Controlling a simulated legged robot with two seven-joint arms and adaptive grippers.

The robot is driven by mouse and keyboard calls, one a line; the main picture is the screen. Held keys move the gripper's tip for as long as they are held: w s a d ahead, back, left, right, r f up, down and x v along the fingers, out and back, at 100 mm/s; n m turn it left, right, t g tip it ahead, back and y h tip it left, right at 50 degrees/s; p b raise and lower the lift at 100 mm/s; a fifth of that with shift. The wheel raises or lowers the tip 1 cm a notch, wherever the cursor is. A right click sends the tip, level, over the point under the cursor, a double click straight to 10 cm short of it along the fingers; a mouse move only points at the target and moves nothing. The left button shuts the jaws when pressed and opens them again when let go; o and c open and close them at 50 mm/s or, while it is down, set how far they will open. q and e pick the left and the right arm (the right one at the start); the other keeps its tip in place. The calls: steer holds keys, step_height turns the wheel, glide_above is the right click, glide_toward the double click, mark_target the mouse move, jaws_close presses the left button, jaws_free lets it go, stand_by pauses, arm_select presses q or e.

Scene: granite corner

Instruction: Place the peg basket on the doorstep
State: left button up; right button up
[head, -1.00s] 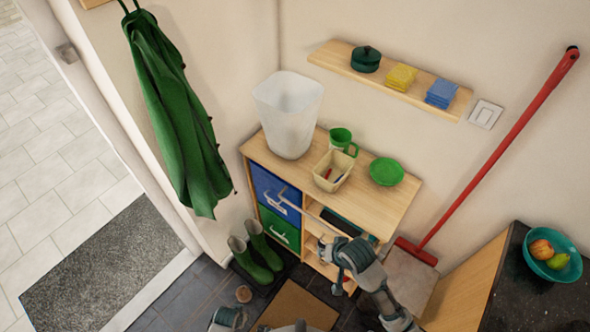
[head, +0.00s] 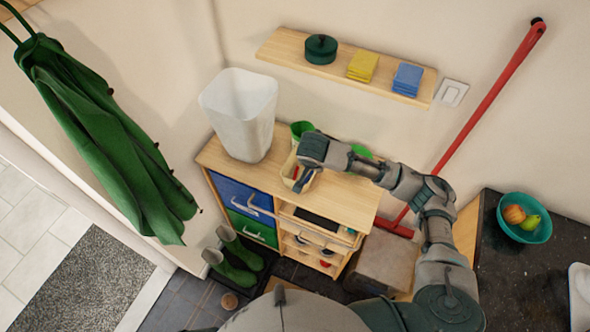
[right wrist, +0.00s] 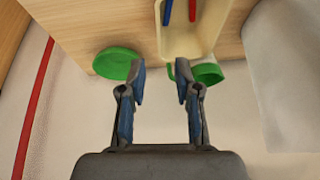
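The peg basket (head: 289,168), a small cream open box with a red and a blue peg in it, stands on the wooden cabinet top (head: 345,197). The right wrist view also shows the basket (right wrist: 198,42). My right gripper (head: 300,184) is over the basket in the head view and partly hides it. In the right wrist view my right gripper (right wrist: 160,88) is open, its fingers apart and empty, with the basket beyond the fingertips. A speckled grey slab (head: 85,285), which appears to be the doorstep, lies outside the doorway at lower left. My left gripper is not in view.
A white bin (head: 240,115) stands left of the basket. A green mug (head: 301,129) and a green dish (right wrist: 116,62) are close by. A green coat (head: 105,140) hangs near the doorway, above green boots (head: 232,262). A red-handled broom (head: 490,95) leans at right.

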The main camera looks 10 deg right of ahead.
steer(key=x, duration=1.2)
steer(key=shift+w+d+r, duration=0.1)
steer(key=shift+w+d, duration=0.15)
steer(key=shift+d, duration=0.1)
steer(key=f, duration=0.1)
steer(key=w+f, duration=0.1)
steer(key=f, duration=0.1)
steer(key=shift+a+f+p, duration=0.15)
steer(key=shift+a+p, duration=0.05)
steer(key=shift+p, duration=0.1)
steer(key=shift+w+f, duration=0.1)
steer(key=shift+f, duration=0.3)
steer(key=shift+d, duration=0.55)
steer(key=shift+w+d+f, duration=0.25)
steer(key=shift+w+f, duration=0.05)
steer(key=shift+s+a+p, duration=0.1)
steer(key=shift+a+p, duration=0.1)
steer(key=shift+p, duration=0.15)
steer(key=shift+s+a, duration=0.15)
steer(key=shift+a, duration=0.2)
steer(key=shift+c, duration=0.2)
steer(key=shift+a+r, duration=0.1)
steer(key=shift+a, duration=0.1)
jaws_close()
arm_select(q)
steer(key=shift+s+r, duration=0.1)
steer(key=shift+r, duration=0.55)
arm_select(e)
steer(key=shift+d, duration=0.15)
